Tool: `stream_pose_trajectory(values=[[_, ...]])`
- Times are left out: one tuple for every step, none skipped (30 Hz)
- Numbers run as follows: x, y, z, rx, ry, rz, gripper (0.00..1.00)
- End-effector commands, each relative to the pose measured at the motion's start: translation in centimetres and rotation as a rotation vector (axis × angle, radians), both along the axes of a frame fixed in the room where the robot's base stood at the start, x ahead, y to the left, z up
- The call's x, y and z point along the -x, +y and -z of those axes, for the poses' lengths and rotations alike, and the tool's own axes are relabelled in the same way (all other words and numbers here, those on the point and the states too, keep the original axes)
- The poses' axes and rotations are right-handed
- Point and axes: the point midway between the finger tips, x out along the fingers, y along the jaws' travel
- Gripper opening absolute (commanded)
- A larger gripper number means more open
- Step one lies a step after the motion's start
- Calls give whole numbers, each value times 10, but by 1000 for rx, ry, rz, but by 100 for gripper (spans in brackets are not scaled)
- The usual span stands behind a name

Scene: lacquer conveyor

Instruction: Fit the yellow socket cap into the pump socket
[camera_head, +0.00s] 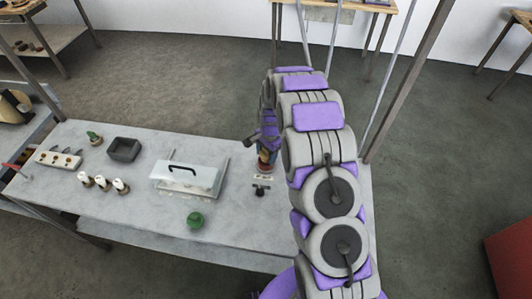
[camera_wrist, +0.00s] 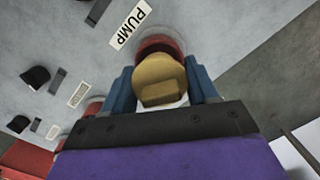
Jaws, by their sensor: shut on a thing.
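The yellow socket cap (camera_wrist: 160,78) is between the two blue fingers of my gripper (camera_wrist: 162,88) in the wrist view, and the gripper is shut on it. The pump socket (camera_wrist: 158,42), a red ring with a dark inside, is just beyond the cap. The cap covers its near part, so I cannot tell whether the cap touches or enters it. The white PUMP label (camera_wrist: 130,25) lies beside the socket. In the head view my gripper (camera_head: 266,163) points down at the right part of the grey table (camera_head: 235,235); the cap is hardly visible there.
A second red socket (camera_wrist: 92,108) with a label (camera_wrist: 78,95) is left of the gripper. Black knobs (camera_wrist: 36,77) stand farther left. A white box with a black handle (camera_head: 188,178), a green round object (camera_head: 195,220) and a dark tray (camera_head: 124,149) are on the table.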

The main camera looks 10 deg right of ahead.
Motion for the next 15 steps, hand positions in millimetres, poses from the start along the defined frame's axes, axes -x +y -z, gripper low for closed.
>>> stream_pose_trajectory(values=[[0,0,1,0,0,0,29],[0,0,2,0,0,0,29],[0,0,3,0,0,0,29],[0,0,3,0,0,0,29],[0,0,4,0,0,0,29],[0,0,5,0,0,0,29],[0,0,6,0,0,0,29],[0,0,6,0,0,0,29],[0,0,7,0,0,0,29],[0,0,8,0,0,0,29],[0,0,9,0,0,0,29],[0,0,10,0,0,0,29],[0,0,10,0,0,0,29],[0,0,11,-1,1,0,29],[0,0,11,0,0,0,29]])
